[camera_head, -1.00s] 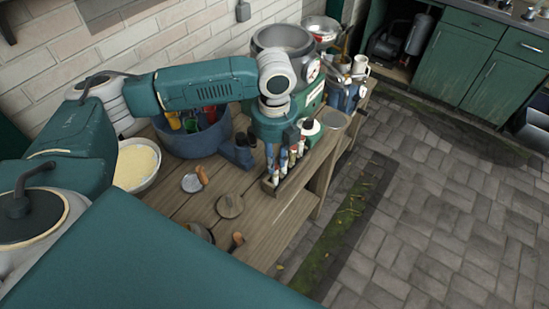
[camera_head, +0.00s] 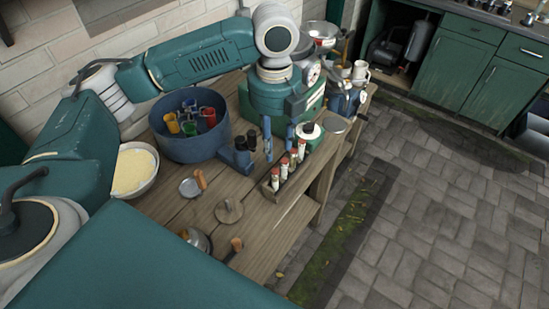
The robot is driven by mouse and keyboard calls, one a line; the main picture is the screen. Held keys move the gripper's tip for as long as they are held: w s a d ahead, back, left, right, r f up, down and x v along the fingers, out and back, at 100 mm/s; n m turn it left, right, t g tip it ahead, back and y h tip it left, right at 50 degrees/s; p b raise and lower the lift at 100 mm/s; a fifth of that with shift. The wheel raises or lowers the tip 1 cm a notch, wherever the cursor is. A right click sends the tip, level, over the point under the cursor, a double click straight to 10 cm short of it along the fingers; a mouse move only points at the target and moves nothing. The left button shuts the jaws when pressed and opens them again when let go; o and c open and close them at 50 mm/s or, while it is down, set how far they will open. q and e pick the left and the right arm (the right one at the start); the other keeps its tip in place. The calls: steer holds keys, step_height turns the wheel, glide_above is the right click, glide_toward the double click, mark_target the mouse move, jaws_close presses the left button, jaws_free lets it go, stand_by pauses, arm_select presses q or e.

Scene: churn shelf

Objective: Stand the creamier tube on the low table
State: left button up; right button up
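Several small tubes with pale bodies and reddish bands (camera_head: 284,170) stand in a row in a narrow wooden rack (camera_head: 268,192) at the front edge of the wooden table (camera_head: 178,212). I cannot tell by shade which one is the creamier tube. My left gripper (camera_head: 279,138) points down just behind and above the rack. Its two blue fingers are apart, and I see nothing between them. My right gripper is not in view.
A blue tub (camera_head: 190,145) with coloured cups and a bowl of pale yellow contents (camera_head: 134,170) stand at the left. Dark bottles in a blue holder (camera_head: 240,157) are close to the gripper. A round wooden lid (camera_head: 229,210) lies in front. A green machine (camera_head: 262,100) stands behind.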

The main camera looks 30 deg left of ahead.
arm_select(q)
step_height(320, 180, up, 4)
steer(key=shift+f, duration=0.1)
stand_by(0.6)
